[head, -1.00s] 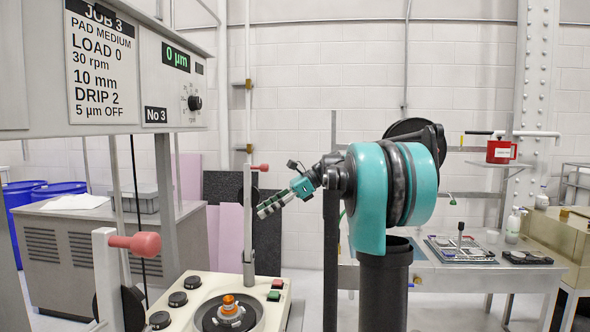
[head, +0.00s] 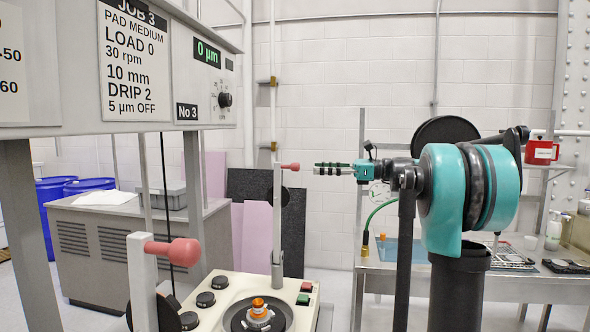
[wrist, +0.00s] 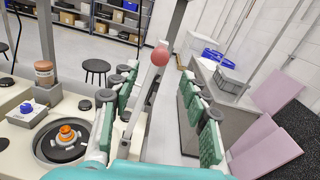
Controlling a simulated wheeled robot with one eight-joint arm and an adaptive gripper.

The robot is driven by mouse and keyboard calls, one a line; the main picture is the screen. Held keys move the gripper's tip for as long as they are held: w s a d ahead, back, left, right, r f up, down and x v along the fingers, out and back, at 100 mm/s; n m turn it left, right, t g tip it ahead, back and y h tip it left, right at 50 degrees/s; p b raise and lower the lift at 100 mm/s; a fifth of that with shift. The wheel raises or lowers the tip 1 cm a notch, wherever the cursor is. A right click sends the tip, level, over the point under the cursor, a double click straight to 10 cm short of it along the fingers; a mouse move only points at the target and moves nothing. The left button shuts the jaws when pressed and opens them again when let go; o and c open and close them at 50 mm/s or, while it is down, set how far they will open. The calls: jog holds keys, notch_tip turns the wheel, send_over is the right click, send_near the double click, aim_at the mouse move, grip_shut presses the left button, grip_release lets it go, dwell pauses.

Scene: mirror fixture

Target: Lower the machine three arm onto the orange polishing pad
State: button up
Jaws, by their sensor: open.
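The machine three arm (head: 277,222) stands upright behind the machine top, with a pinkish-red ball knob (head: 290,167) near its upper end. In the wrist view the knob (wrist: 160,55) shows between my fingers, beyond their tips. My gripper (head: 318,169) is open and empty, level with the knob and to its right, with a gap between in the head view. Below the arm, an orange piece (head: 258,303) sits in a pale ring on a dark round plate (head: 240,321). It also shows at lower left in the wrist view (wrist: 67,133). A separate orange pad surface cannot be told.
A second pink knob (head: 172,251) on a grey post stands at the front left. The No 3 panel (head: 187,112) hangs above. A grey cabinet (head: 130,240) and blue drums (head: 60,187) are at left. A table (head: 540,285) with bottles and trays is at right.

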aim_at(294, 168)
jog(key=a, duration=0.6)
jog(key=w+a, duration=0.1)
jog(key=a, duration=0.2)
jog(key=shift+a, duration=0.1)
grip_shut()
